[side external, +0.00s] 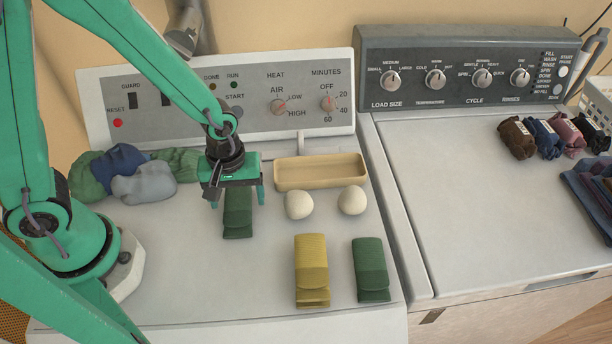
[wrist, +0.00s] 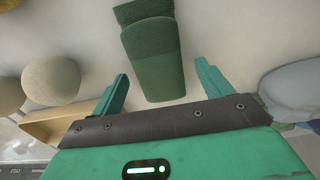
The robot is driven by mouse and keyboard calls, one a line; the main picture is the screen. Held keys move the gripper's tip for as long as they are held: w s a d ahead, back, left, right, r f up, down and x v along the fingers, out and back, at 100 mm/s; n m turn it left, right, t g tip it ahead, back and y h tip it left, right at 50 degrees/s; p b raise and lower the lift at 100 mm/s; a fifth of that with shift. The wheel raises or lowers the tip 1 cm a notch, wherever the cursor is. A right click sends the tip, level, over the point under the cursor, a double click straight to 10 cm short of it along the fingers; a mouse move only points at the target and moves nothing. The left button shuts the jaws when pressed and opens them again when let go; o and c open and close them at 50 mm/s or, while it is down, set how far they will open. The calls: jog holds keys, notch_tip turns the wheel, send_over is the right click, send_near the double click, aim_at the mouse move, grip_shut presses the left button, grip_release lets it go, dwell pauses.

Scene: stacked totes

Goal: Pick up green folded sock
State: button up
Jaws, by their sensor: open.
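A dark green folded sock (side external: 237,220) lies on the white dryer top, below my gripper (side external: 237,197). It also shows in the wrist view (wrist: 155,60), its near end between my two fingertips (wrist: 161,72) and the rest extending past them. The jaws are open and hold nothing; one finger is on each side of the sock. I cannot tell how high the fingertips are above the surface. A second green folded sock (side external: 370,270) lies at the front right, beside a yellow folded sock (side external: 311,270).
A tan tray (side external: 320,172) and two cream balls (side external: 299,205) (side external: 352,200) are right of my gripper. Crumpled clothes (side external: 145,182) lie to the left. The control panel (side external: 250,100) rises behind. Several rolled socks (side external: 517,138) sit on the right-hand machine.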

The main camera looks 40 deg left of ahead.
aim_at(238, 201)
jog(key=c, duration=1.1)
jog(key=shift+o, duration=0.2)
jog(key=shift+r, duration=0.2)
jog(key=shift+r, duration=2)
jog(key=s+d+r, duration=0.6)
jog(key=s+d, duration=0.1)
jog(key=s, duration=0.2)
jog(key=shift+d+r, duration=0.2)
jog(key=shift+r, duration=0.15)
